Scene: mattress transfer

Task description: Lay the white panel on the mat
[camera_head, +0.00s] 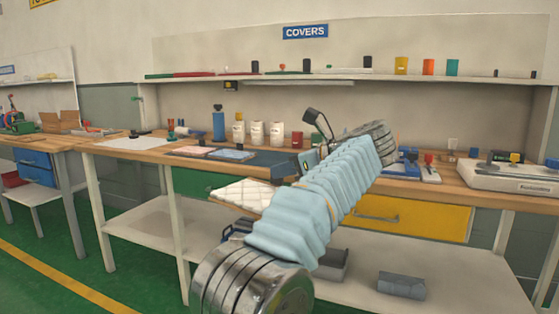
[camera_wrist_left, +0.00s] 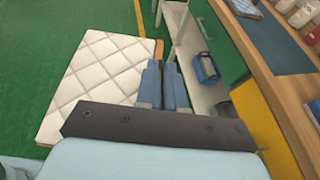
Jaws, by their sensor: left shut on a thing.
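The white panel (camera_head: 240,195) is a quilted, pale slab with a brown edge. In the head view it hangs out in front of the workbench, below the bench top, partly hidden by my light blue arm sleeve. The wrist view shows its quilted face (camera_wrist_left: 98,85). My left gripper (camera_wrist_left: 164,75) is shut on the panel's edge, with its blue fingers at the panel's right side. In the head view its fingers are hidden behind my arm. The dark blue-grey mat (camera_head: 268,163) lies on the bench top, up and right of the panel, and looks bare. My right gripper is not in view.
The wooden bench top (camera_head: 130,152) carries a light blue pad (camera_head: 232,155), a pink pad (camera_head: 190,151) and several bottles behind the mat. A yellow drawer (camera_head: 425,218) is under the bench's front edge. A lower shelf (camera_head: 150,225) holds grey bins.

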